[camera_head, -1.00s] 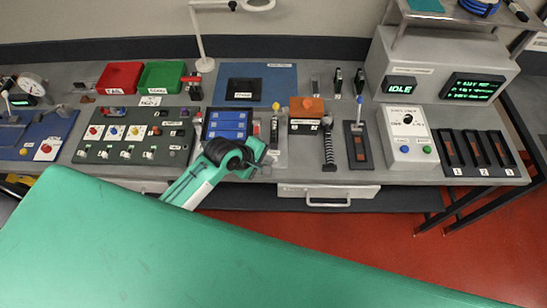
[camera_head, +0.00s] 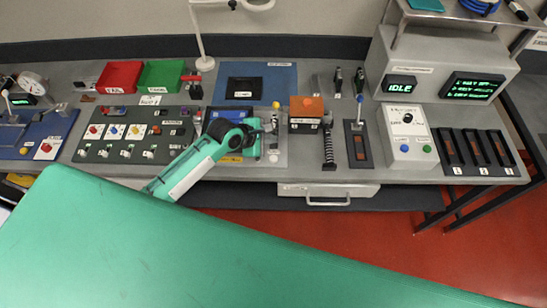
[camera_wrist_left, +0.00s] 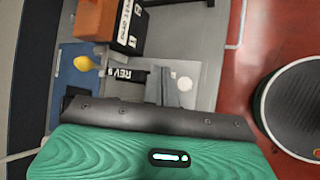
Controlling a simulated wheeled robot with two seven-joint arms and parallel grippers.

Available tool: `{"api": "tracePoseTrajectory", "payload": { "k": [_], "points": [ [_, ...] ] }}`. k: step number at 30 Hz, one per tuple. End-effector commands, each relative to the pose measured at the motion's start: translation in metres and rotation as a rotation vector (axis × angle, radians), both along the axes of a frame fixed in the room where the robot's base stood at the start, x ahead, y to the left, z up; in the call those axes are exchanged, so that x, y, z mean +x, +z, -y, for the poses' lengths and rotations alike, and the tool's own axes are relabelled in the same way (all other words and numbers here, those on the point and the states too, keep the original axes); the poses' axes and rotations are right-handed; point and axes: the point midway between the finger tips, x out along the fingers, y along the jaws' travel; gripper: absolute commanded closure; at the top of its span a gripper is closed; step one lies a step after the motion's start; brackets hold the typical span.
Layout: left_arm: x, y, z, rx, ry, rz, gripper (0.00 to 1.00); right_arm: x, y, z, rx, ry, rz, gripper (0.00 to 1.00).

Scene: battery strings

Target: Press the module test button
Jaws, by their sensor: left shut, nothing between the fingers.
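My left gripper (camera_head: 269,124) reaches in from the left over the grey fixture plate, beside the blue module (camera_head: 226,115), partly covering it. Its fingers are shut and empty; in the left wrist view the dark fingers (camera_wrist_left: 164,88) point at the plate. A round white button (camera_head: 273,158) sits on the plate's front part. It also shows in the left wrist view (camera_wrist_left: 185,84), close beside the fingertips and apart from them in the picture. I cannot read a label naming it the test button. My right gripper is not in view.
A yellow-knobbed lever (camera_head: 276,105) stands just behind the gripper. An orange-topped black box (camera_head: 306,110) and a black spring-like post (camera_head: 329,146) are to the right. A switch panel (camera_head: 137,133) lies left.

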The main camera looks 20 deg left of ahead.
Motion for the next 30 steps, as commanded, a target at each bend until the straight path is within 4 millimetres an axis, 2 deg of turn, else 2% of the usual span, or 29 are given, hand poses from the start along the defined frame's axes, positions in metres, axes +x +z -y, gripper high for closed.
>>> {"api": "tracePoseTrajectory", "payload": {
  "k": [13, 16, 21, 30],
  "points": [
    [-0.001, -0.059, -0.001, 0.003, -0.001, -0.003, 1.00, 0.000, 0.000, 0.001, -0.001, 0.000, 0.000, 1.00],
    [0.000, -0.072, 0.000, 0.000, 0.001, -0.002, 1.00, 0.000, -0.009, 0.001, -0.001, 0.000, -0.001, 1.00],
    [0.000, -0.082, 0.000, 0.001, 0.000, -0.001, 1.00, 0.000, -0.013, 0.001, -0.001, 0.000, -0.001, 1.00],
    [0.000, -0.084, 0.000, 0.001, 0.001, 0.000, 1.00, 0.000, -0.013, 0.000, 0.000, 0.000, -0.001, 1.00]
  ]
}}
